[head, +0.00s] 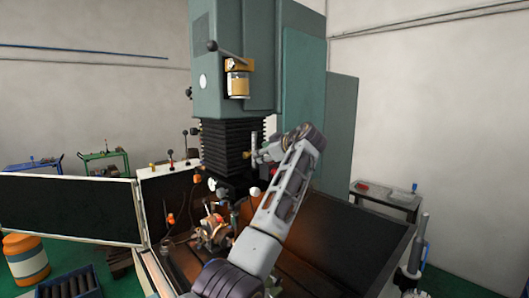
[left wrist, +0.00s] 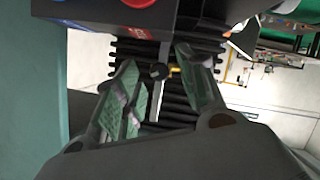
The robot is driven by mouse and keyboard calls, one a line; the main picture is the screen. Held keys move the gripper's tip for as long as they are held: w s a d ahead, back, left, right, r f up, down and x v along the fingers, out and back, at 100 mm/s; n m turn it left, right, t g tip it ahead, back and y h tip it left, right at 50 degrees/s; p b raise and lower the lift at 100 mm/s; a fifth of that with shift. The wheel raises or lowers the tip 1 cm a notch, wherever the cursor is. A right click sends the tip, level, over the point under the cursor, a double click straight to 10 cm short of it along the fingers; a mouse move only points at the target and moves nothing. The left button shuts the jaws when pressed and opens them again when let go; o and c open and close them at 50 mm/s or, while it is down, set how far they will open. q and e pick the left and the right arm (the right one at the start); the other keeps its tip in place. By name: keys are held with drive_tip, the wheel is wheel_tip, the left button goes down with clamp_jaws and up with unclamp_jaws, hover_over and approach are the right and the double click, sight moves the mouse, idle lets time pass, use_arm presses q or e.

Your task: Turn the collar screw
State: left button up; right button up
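An indexing chuck (head: 212,230) with metal and orange-red parts sits low on the machine, left of my arm. I cannot make out the collar screw in either view. My left gripper (head: 258,153) is high above the chuck, beside the black bellows (head: 225,150), and small in the head view. In the left wrist view my left gripper (left wrist: 157,68) has its two green-padded fingers spread apart with nothing held. The bellows (left wrist: 180,105) lie behind the fingers. A small black knob with a yellow tip (left wrist: 162,71) appears between them, seemingly beyond them. My right gripper is not in view.
A tall green machine head (head: 235,60) stands over the chuck. Dark guard panels (head: 70,208) flank the left side, near several small knobs and levers. An orange and white barrel (head: 27,258) and a blue bin (head: 72,285) stand lower left. A grey side table (head: 385,200) stands right.

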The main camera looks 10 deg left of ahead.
use_arm(q)
clamp_jaws()
idle(0.3)
drive_tip(key=shift+m+g, duration=0.3)
drive_tip(key=shift+m, duration=0.1)
drive_tip(key=shift+w+d+m+g+y, duration=0.15)
drive_tip(key=shift+m+g+y, duration=0.25)
drive_tip(key=shift+m, duration=0.4)
drive_tip(key=shift+w+m+g+y, duration=0.1)
drive_tip(key=shift+m+g+y, duration=0.2)
drive_tip(key=shift+m+g, duration=0.45)
drive_tip(key=shift+m, duration=0.55)
unclamp_jaws()
drive_tip(key=shift+d, duration=0.1)
